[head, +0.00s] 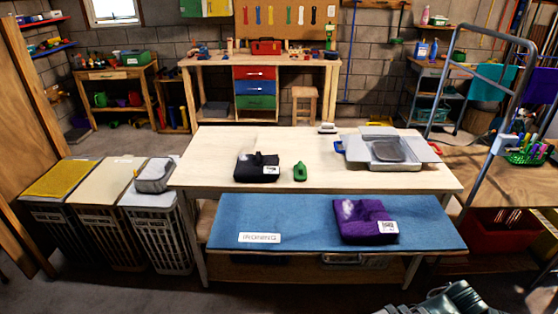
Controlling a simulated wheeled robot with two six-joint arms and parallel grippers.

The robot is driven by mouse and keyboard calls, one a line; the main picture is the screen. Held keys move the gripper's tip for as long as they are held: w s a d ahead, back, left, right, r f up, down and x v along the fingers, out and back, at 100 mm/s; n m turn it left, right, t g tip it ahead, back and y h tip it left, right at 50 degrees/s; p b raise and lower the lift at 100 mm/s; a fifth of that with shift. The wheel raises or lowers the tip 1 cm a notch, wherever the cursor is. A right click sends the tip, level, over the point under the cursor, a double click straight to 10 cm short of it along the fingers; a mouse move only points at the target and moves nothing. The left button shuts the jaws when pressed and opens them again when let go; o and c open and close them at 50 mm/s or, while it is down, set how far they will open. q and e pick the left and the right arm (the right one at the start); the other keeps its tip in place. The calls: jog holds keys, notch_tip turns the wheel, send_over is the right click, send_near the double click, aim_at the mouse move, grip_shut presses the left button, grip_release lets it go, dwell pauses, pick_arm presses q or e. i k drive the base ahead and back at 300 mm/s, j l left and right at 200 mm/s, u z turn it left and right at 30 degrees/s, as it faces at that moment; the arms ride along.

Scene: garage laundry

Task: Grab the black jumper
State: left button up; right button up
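A folded black garment (250,174), which looks like the black jumper, lies on the pale wooden table (320,181), left of its middle. It has a small white tag at its right front corner. A dark metallic part of my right arm, with what seems to be the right gripper (425,306), shows at the bottom right edge, cut off by the frame. It is well away from the black garment, and its fingers cannot be made out. My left gripper is not in view.
A green object (300,172) stands right of the black garment. A grey tray (386,150) sits further right. A folded purple garment (365,222) lies on the lower blue surface (300,218). Laundry baskets (105,225) stand left; a metal rail (495,150) rises at right.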

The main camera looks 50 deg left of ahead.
aim_at(249, 166)
jog(key=u, duration=1.85)
jog(key=z, duration=0.45)
jog(key=j+z, duration=0.15)
jog(key=z, duration=0.25)
jog(key=j+z, duration=0.15)
jog(key=z, duration=0.3)
jog(key=i+j+z, duration=0.1)
jog(key=z, duration=0.3)
jog(key=j+z, duration=0.25)
jog(key=j, duration=0.15)
jog(key=k+j+z, duration=0.25)
jog(key=j, duration=0.15)
jog(key=j+z, duration=0.25)
jog(key=j, duration=0.15)
jog(key=k+j+z, duration=0.5)
jog(key=j, duration=0.15)
jog(key=k+j, duration=0.4)
jog(key=j, duration=0.2)
jog(key=k+j+z, duration=0.1)
jog(key=k+j, duration=0.3)
jog(key=j, duration=0.2)
jog(key=k+j, duration=0.4)
jog(key=j, duration=0.2)
